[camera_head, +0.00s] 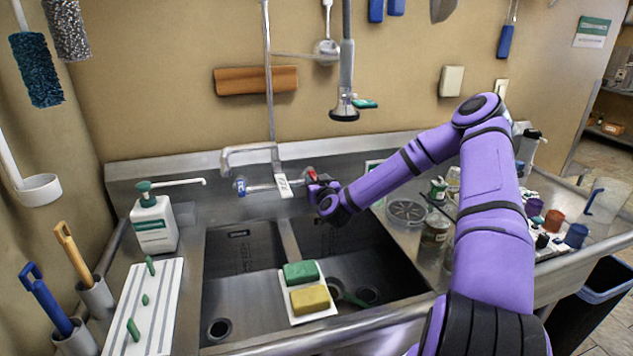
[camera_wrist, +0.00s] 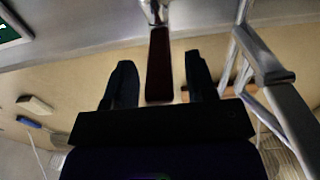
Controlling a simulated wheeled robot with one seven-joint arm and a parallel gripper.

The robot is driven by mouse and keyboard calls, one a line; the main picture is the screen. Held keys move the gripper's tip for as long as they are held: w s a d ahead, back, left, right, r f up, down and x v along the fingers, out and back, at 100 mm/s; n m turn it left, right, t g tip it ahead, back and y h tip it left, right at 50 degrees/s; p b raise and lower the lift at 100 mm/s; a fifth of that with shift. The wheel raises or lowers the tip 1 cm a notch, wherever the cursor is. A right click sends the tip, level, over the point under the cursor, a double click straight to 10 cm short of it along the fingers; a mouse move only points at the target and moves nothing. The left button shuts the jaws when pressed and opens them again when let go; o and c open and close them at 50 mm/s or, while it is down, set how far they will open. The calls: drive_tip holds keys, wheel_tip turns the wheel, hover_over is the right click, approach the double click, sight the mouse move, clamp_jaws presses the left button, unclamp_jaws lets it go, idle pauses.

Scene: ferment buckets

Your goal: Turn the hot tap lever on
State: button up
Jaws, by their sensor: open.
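The hot tap lever (camera_head: 312,174) is the red one at the right end of the wall faucet (camera_head: 262,188). In the head view my gripper (camera_head: 316,187) is right at it and partly covers it. In the wrist view the dark red lever (camera_wrist: 159,65) stands between the two black fingers of my gripper (camera_wrist: 160,72). The fingers are open, with a gap visible on each side of the lever. The blue cold lever (camera_head: 240,186) is at the faucet's left end. No water is visible from the spout.
The steel double sink (camera_head: 215,290) lies below, with a green sponge (camera_head: 301,272) and a yellow sponge (camera_head: 310,299) on a white board across it. A soap bottle (camera_head: 153,222) stands left. Jars and cups crowd the right counter. A spray hose (camera_head: 345,105) hangs above.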

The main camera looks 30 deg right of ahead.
drive_tip(key=shift+w+d, duration=0.1)
drive_tip(key=shift+w, duration=0.35)
clamp_jaws()
drive_tip(key=shift+d, duration=0.1)
drive_tip(key=d+n+g+y, duration=0.1)
drive_tip(key=d+n+y, duration=0.2)
drive_tip(key=n+y, duration=0.2)
drive_tip(key=w+d+n+g+y, duration=0.1)
drive_tip(key=d+n+y, duration=0.3)
drive_tip(key=y, duration=0.6)
drive_tip(key=shift+n+g+y, duration=0.3)
drive_tip(key=shift+n+g, duration=0.1)
drive_tip(key=shift+n, duration=0.3)
drive_tip(key=shift+w, duration=0.1)
